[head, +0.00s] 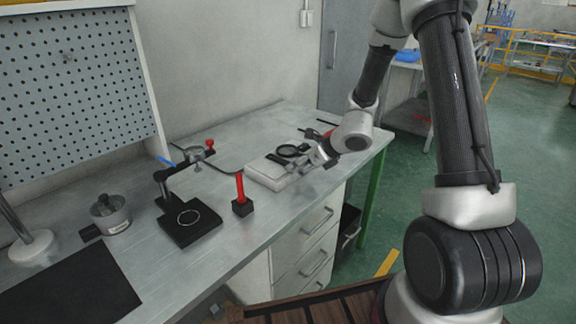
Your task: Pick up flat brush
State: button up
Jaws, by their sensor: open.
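My gripper (312,158) is open at the end of my arm, low over the right part of the grey workbench. It is close to a white box-like device (262,173) with a round black part (290,150) on top. A small red and black item (328,133) lies just behind my gripper, partly hidden by it; I cannot tell if it is the flat brush. A red upright handle (240,187) stands in a black block (243,207) left of the device. No brush bristles can be made out.
A black stand (190,223) with a ring and a clamp arm (185,160) stands left of the red handle. A grey pot (110,213) and a black mat (70,288) are farther left. The bench (250,245) has bare room along its front edge. A pegboard (70,75) rises behind.

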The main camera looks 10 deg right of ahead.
jog(key=shift+w+f, duration=0.1)
jog(key=shift+f, duration=0.05)
jog(key=c, duration=1.1)
